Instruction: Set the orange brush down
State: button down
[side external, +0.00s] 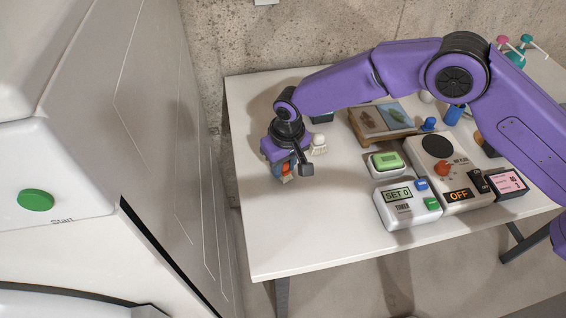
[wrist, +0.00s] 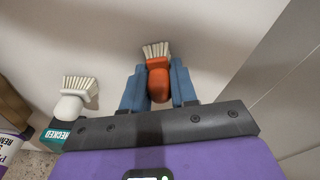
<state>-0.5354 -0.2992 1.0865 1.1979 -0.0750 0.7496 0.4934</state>
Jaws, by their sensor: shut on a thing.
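The orange brush (wrist: 158,82) has a rounded orange handle and pale bristles. It sits between the two blue fingers of my gripper (wrist: 158,88), which is shut on it. In the side external view my gripper (side external: 285,172) points down over the left part of the white table (side external: 300,235). Only a small orange bit of the brush (side external: 287,169) shows there, mostly hidden by the gripper. I cannot tell whether the brush touches the table top.
A white brush (side external: 319,143) stands close to the right of my gripper; it also shows in the wrist view (wrist: 72,103). A green-topped box (side external: 386,163), a timer (side external: 408,205) and a hot plate (side external: 452,170) stand further right. The table's front left is clear.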

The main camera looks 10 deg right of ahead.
aim_at(287, 164)
jog(key=shift+f, duration=0.1)
jog(key=c, duration=0.9)
grip_release()
jog(key=r, duration=0.7)
jog(key=s+r, duration=0.1)
jog(key=r, duration=0.3)
jog(key=shift+s+d, duration=0.1)
jog(key=shift+d, duration=0.1)
jog(key=shift+s+d+r, duration=0.1)
jog(key=shift+r, duration=0.5)
